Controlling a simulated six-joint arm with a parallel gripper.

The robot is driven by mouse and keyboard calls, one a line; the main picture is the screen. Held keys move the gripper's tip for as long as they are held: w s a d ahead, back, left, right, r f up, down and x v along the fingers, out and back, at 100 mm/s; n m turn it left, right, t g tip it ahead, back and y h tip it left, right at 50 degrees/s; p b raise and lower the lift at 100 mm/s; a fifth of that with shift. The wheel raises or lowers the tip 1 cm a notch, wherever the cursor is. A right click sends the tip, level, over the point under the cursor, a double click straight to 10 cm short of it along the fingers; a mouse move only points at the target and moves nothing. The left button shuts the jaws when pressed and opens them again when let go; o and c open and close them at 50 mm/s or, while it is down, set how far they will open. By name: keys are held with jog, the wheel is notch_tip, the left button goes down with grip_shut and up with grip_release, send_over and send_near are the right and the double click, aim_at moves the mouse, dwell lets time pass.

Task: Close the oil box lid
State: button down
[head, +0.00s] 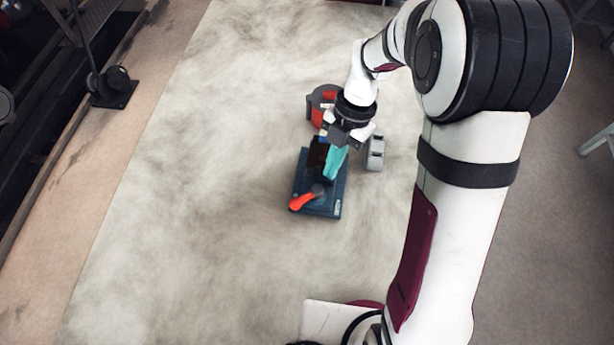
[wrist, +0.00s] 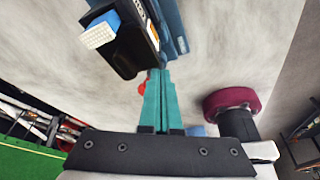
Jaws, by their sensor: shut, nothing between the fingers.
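The dark oil box (head: 317,158) stands on a dark blue base plate (head: 331,205) in the middle of the mat. An orange-red handle (head: 301,201) lies at the plate's near end. In the wrist view the box (wrist: 128,52) is black, with a blue and white piece (wrist: 100,31) at its outer end. I cannot clearly tell the lid from the box or see its angle. My gripper (head: 331,176) points down over the plate, just right of the box. Its teal fingers (wrist: 157,75) are together and empty, close to the box's edge; contact is unclear.
A grey block (head: 375,153) stands right of the plate. A red and black round object (head: 320,103) stands behind, partly hidden by my wrist. The pale mat (head: 180,200) is clear to the left and in front. Dark machinery (head: 110,85) stands beyond its left edge.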

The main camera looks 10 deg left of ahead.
jog(key=shift+w+n, duration=0.1)
jog(key=shift+n, duration=0.4)
dwell(0.3)
